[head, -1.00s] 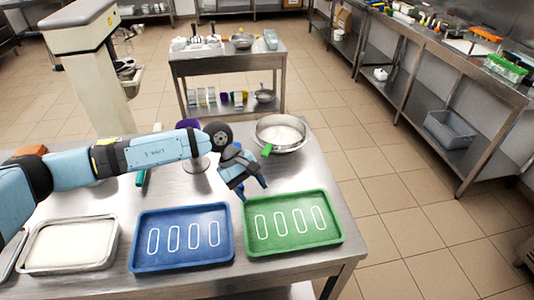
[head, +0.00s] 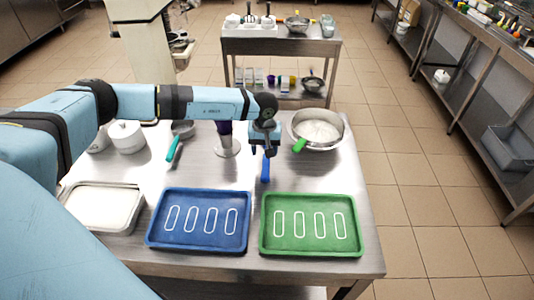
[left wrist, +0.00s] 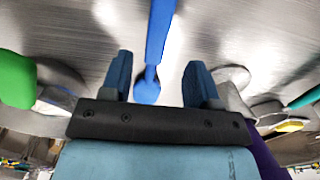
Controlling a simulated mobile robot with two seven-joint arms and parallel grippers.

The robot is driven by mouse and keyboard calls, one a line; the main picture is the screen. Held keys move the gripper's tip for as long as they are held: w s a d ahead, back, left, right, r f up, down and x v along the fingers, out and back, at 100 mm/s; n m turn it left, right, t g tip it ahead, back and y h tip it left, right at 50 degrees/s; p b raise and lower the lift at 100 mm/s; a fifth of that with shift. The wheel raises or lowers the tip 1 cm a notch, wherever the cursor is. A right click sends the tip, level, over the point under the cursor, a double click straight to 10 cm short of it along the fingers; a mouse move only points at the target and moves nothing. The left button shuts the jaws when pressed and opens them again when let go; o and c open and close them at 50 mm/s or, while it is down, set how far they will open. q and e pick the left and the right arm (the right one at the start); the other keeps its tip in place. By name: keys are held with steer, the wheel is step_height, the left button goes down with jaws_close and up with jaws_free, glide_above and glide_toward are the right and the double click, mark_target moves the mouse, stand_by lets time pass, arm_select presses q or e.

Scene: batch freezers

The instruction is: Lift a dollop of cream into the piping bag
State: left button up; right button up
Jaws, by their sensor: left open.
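My left gripper (head: 265,150) points down above the table, left of the steel bowl (head: 342,138). It is open, and in the left wrist view its two fingers (left wrist: 158,82) stand apart with a blue tool (left wrist: 158,30) showing between them. The tool's blue handle (head: 266,171) shows below the gripper in the head view; whether the fingers touch it I cannot tell. White cream (head: 318,131) lies in the bowl, with a green handle (head: 300,146) over its near rim. A purple piping bag (head: 225,129) stands in a holder (head: 228,148), partly hidden by my arm. My right gripper is out of view.
A blue tray (head: 197,248) and a green tray (head: 310,249) lie along the front edge. A white-filled pan (head: 102,208) sits at the left. A teal-handled tool (head: 173,150) lies behind. A second table (head: 280,44) stands farther back.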

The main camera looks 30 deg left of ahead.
mark_target(266, 160)
arm_select(q)
steer(key=shift+w+f, duration=0.1)
steer(key=shift+f, duration=0.3)
steer(key=f, duration=0.1)
steer(key=f+p, duration=0.1)
steer(key=f, duration=0.2)
steer(key=shift+w+f, duration=0.2)
steer(key=shift+w, duration=0.15)
steer(key=shift+c, duration=0.2)
steer(key=c, duration=1)
